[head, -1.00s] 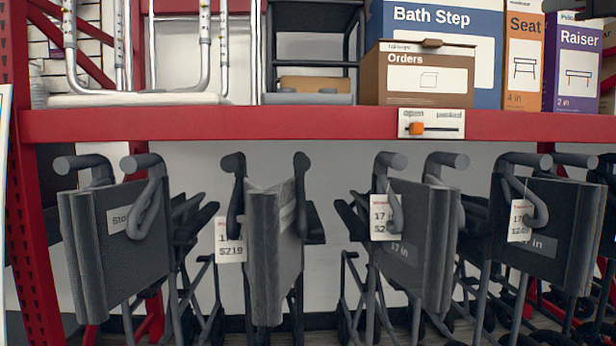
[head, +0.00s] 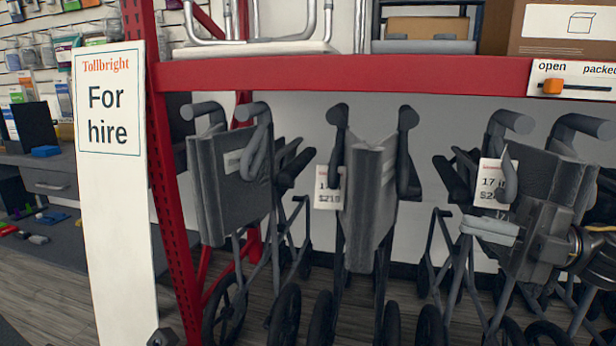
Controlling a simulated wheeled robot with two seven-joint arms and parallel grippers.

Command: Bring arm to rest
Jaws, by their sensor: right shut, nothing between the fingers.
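My right gripper (head: 490,229) comes in from the right edge, in front of the folded wheelchair (head: 537,185) on the right. Its pale fingers are together with nothing between them. I cannot tell whether it touches the wheelchair. Part of that chair's back is hidden behind my gripper and wrist.
Other folded wheelchairs stand on the left (head: 228,185) and in the middle (head: 368,195) under a red shelf beam (head: 340,74). A slider label (head: 575,80) has its orange knob at "open". A white "For hire" sign (head: 115,220) stands left, before a counter (head: 55,178).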

